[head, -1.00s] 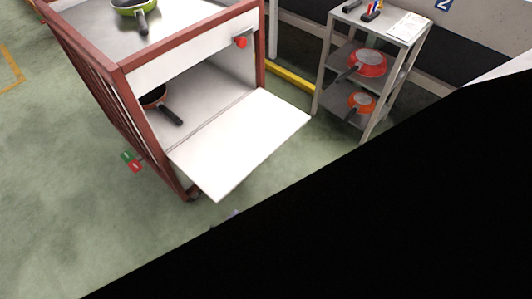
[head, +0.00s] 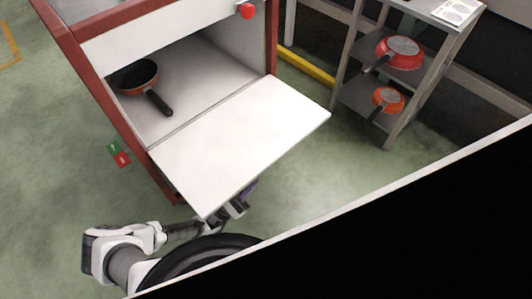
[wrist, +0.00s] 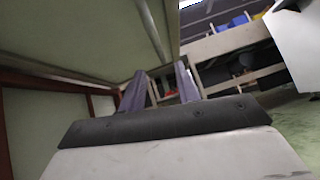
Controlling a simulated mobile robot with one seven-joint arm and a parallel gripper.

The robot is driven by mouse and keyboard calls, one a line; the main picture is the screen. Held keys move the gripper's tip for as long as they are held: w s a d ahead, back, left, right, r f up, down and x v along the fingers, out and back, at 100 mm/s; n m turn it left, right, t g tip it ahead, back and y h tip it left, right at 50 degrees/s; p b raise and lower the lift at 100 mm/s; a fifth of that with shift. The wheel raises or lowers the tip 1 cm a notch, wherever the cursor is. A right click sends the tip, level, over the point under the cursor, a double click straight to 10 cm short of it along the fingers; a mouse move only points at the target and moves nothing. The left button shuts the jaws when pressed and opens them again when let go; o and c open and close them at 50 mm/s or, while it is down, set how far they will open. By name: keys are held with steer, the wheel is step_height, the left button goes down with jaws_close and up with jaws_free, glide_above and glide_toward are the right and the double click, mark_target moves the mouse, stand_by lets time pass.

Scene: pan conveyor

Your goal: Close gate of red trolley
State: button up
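The red trolley (head: 88,80) has a red frame and white panels. Its white gate (head: 240,145) is folded down and sticks out from the lower front, roughly level. A round red knob (head: 247,11) is on the panel above the opening. My gripper (head: 243,198) is low, at the gate's outer edge and partly hidden beneath it. In the wrist view, my gripper's (wrist: 161,88) two purple-grey fingers are apart with nothing seen between them. A pale panel (wrist: 75,35), seemingly the gate's underside, is above them. I cannot tell whether the fingers touch it.
A dark-handled pan (head: 136,77) lies inside the trolley. A grey shelf rack (head: 398,125) at the right holds a red pan (head: 400,52) and an orange pan (head: 388,99). A yellow floor bar (head: 308,70) lies between them.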

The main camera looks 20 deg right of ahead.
steer(key=p+x, duration=0.1)
steer(key=x, duration=0.8)
steer(key=shift+w+d+r, duration=0.1)
steer(key=shift+d+r, duration=0.05)
steer(key=shift+d, duration=0.05)
steer(key=shift+c, duration=0.3)
jaws_close()
